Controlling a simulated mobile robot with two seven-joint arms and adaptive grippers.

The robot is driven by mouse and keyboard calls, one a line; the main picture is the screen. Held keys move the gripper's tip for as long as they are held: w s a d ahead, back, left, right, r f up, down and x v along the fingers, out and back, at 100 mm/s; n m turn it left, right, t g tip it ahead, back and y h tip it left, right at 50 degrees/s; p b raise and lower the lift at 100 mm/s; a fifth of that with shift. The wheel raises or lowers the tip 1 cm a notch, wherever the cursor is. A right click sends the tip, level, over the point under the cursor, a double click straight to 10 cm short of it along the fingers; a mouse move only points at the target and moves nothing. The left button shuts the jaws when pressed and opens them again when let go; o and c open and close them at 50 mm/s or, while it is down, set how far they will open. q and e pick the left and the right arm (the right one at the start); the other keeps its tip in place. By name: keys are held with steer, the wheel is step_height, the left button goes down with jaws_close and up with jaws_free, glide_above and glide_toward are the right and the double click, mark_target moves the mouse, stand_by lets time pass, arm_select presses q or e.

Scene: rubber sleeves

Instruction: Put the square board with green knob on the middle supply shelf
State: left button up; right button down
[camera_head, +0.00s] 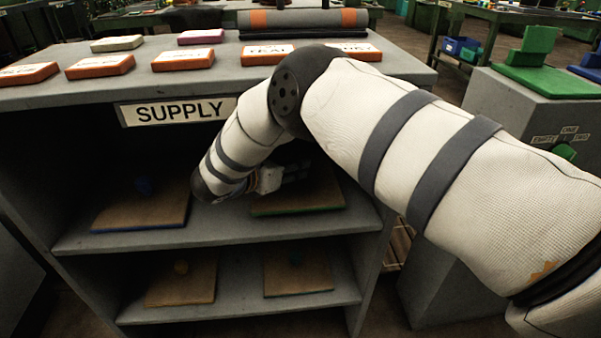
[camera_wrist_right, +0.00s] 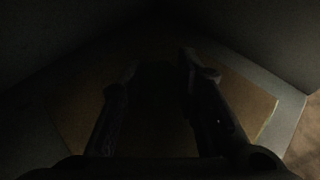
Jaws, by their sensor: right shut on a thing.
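The square board with a green edge (camera_head: 310,203) lies on or just above the middle supply shelf (camera_head: 160,238), on its right side; I cannot tell if it touches. My left gripper is not in view.
A blue-edged board with a blue knob (camera_head: 144,207) lies left on the same shelf. The lower shelf holds an orange-knob board (camera_head: 183,283) and a blue-knob board (camera_head: 298,275). The SUPPLY top (camera_head: 60,95) overhangs, with labelled blocks on it. A grey side wall bounds the right.

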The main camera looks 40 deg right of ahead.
steer(key=shift+s+f, duration=0.1)
steer(key=shift+f, duration=0.65)
steer(key=shift+a+r, duration=0.15)
steer(key=shift+r, duration=0.2)
steer(key=shift+f, duration=0.2)
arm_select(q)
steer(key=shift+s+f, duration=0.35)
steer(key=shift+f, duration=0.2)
arm_select(e)
steer(key=c, duration=1.2)
jaws_free()
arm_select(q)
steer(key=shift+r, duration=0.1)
arm_select(e)
steer(key=shift+r, duration=0.1)
step_height(320, 180, up, 5)
glide_above(258, 207)
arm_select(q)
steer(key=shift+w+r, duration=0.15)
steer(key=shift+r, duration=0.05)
arm_select(e)
steer(key=shift+f, duration=0.2)
